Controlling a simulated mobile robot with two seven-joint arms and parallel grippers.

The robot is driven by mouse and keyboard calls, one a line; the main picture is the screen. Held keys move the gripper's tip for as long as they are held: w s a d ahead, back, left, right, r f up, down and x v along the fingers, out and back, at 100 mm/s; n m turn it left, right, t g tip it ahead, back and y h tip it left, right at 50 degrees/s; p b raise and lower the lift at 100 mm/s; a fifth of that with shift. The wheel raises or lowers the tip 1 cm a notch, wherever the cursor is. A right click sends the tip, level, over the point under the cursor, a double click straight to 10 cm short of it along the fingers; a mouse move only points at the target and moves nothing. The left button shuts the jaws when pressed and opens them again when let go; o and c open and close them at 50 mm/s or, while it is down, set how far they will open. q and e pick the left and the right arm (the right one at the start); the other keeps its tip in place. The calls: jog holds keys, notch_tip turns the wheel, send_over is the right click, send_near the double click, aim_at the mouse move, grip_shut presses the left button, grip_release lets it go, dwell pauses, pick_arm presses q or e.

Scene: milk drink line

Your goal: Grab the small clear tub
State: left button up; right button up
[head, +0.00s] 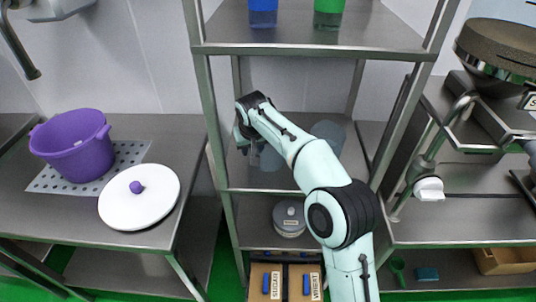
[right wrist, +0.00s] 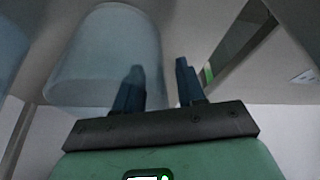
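A clear tub (right wrist: 100,50) stands on the shelf and fills the upper left of the right wrist view. A second clear, bluish tub (right wrist: 8,50) is cut off at the left edge. In the head view one grey translucent tub (head: 328,133) is on the middle shelf, right of my forearm; another (head: 268,158) is partly hidden under my wrist. My right gripper (right wrist: 160,72) is open, its dark fingers apart with nothing held between them. One finger overlaps the near tub's edge in view; contact cannot be told. In the head view the gripper (head: 246,145) is largely hidden. My left gripper is not in view.
The metal rack's posts and upper shelf (head: 300,47) frame my arm closely. A lidded grey pot (head: 289,217) stands on the shelf below. A purple pot (head: 75,145) and a white lid (head: 140,197) are on the left counter. A blue container (head: 263,12) and green container (head: 328,14) stand above.

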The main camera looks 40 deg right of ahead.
jog(key=shift+w+d+f, duration=0.1)
jog(key=shift+f, duration=0.25)
grip_shut()
jog(key=shift+r, duration=0.1)
